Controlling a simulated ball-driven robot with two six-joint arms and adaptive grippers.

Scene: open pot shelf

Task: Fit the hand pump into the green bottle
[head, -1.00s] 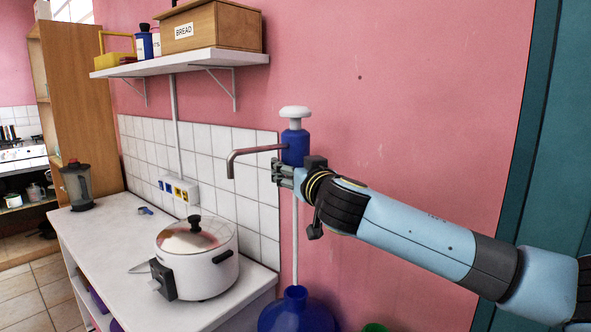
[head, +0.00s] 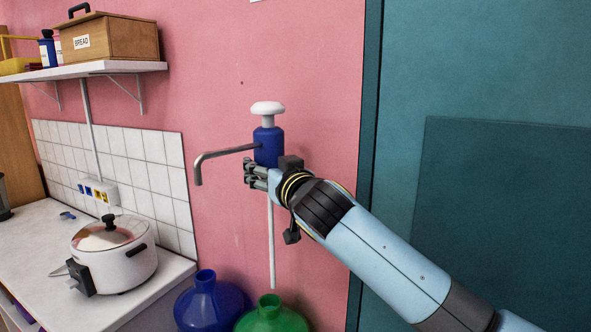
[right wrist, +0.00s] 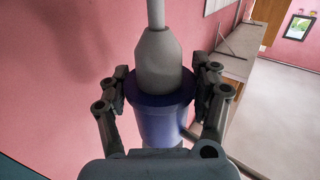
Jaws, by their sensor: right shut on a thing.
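The hand pump (head: 268,146) has a blue body, a white push top, a bent grey spout pointing left and a long white tube hanging down. My right gripper (head: 256,174) is shut on its blue body and holds it upright in the air. In the right wrist view the blue body (right wrist: 160,122) sits between both fingers. The green bottle (head: 271,317) stands low in the head view, its open neck up and its lower part cut off by the frame. The tube's lower end hangs just above the green neck, apart from it. My left gripper is not in view.
A blue bottle (head: 211,304) stands just left of the green one. A white counter (head: 35,240) at left bears a white cooker (head: 113,258). A wall shelf (head: 84,70) holds a bread box (head: 107,38). A teal door (head: 480,90) is at right.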

